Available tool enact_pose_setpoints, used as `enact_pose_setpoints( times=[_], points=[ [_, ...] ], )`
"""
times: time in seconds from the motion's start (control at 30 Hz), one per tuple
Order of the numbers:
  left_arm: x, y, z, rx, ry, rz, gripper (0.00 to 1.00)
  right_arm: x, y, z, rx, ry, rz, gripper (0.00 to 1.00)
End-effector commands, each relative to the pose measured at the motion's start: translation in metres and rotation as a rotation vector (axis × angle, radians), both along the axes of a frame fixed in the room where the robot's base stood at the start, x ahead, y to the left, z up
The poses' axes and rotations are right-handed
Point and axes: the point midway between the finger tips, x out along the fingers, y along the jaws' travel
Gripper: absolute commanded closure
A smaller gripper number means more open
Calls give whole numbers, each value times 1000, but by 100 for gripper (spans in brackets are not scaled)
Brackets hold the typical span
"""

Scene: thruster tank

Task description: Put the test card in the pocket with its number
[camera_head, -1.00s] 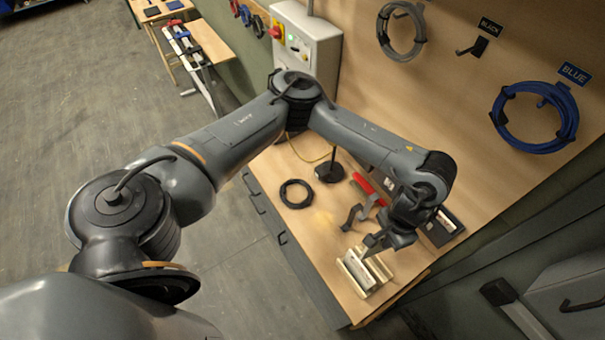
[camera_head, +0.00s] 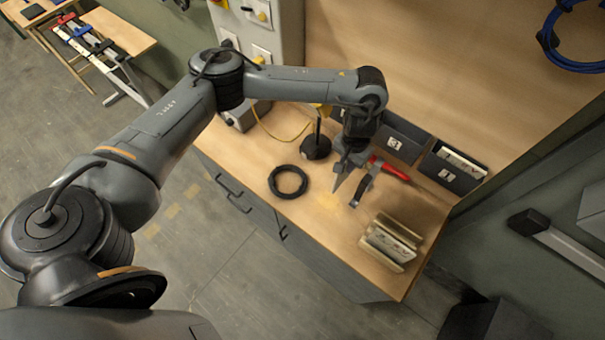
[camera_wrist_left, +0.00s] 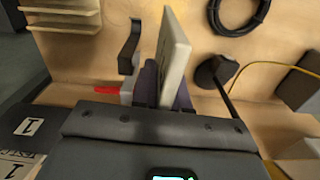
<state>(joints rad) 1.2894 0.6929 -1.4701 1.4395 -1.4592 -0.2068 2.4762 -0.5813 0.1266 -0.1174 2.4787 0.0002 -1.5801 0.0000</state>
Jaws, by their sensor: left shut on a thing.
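My left gripper (camera_head: 347,170) is shut on a pale thin test card, and points down above the bench. The card (camera_wrist_left: 174,60) stands edge-on between the fingers in the left wrist view; its number is not visible. Dark pockets with white number labels stand along the back of the bench: one pocket (camera_head: 402,131) is just right of my gripper, and another pocket (camera_head: 452,183) farther right has pale cards in it. A wooden rack (camera_head: 407,231) sits at the front right. My right gripper is not in view.
A clamp with a red handle (camera_head: 394,172) lies close to the right of my gripper. A black stand (camera_head: 316,147) and a coiled black cable (camera_head: 288,181) are to the left. The bench front between cable and rack is clear.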

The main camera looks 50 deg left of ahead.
Motion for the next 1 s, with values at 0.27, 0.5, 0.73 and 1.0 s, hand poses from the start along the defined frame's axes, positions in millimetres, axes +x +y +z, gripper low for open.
enact_pose_setpoints(
  times=[0.27, 0.5, 0.73, 1.0],
  points=[
    [9, 12, -40, -2, 6, 48, 100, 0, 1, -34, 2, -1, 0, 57],
    [9, 13, -80, -4, 10, 56, 100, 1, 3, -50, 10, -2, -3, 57],
    [9, 13, -101, -3, 6, 54, 100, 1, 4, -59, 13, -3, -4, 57],
    [9, 13, -124, -4, 9, 55, 100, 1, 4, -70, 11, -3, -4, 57]
  ],
)
